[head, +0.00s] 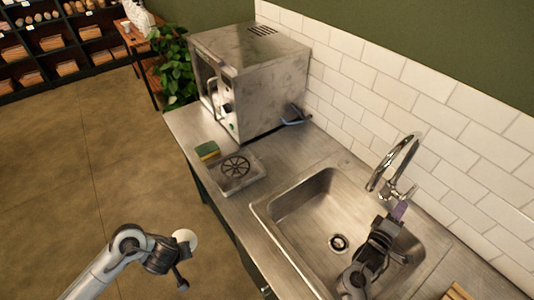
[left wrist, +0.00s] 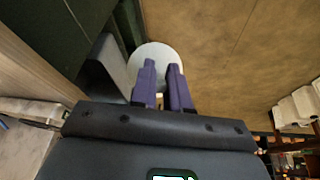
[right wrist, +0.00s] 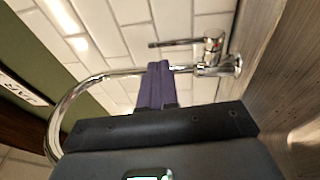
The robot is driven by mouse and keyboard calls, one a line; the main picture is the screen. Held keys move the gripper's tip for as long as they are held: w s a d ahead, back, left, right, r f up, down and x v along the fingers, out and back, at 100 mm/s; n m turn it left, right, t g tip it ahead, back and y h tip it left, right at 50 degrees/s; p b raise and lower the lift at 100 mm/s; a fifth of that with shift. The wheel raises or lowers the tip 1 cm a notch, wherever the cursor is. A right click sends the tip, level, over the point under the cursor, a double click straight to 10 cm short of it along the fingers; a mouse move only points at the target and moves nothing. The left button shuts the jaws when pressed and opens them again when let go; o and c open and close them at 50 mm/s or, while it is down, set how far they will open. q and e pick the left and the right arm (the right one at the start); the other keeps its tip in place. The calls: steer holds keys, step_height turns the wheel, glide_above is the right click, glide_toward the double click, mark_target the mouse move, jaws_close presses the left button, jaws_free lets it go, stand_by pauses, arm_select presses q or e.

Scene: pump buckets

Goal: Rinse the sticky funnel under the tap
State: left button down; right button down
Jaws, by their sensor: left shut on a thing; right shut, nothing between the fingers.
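The funnel (head: 187,239) shows as a white round shape at my left gripper (head: 176,252), out over the floor to the left of the counter. In the left wrist view its pale round rim (left wrist: 155,52) lies beyond the purple fingers, which are shut on it. Its spout is not clearly visible. The chrome tap (head: 402,160) arches over the sink's back edge; no water is visible. My right gripper (head: 399,211) is shut and empty beside the tap's base. In the right wrist view its fingertips (right wrist: 160,67) overlap the tap's pipe, left of the lever (right wrist: 213,42); contact is unclear.
The steel sink (head: 290,196) has an open basin with a drain (head: 339,243). A tiled wall (head: 440,105) stands behind the tap.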

mark_target(414, 189)
steer(key=x, duration=0.6)
steer(key=shift+w+d, duration=0.15)
steer(key=shift+w, duration=0.1)
steer(key=shift+w+d+r+p, duration=0.15)
steer(key=shift+w+d+p, duration=0.25)
steer(key=shift+d+p, duration=0.2)
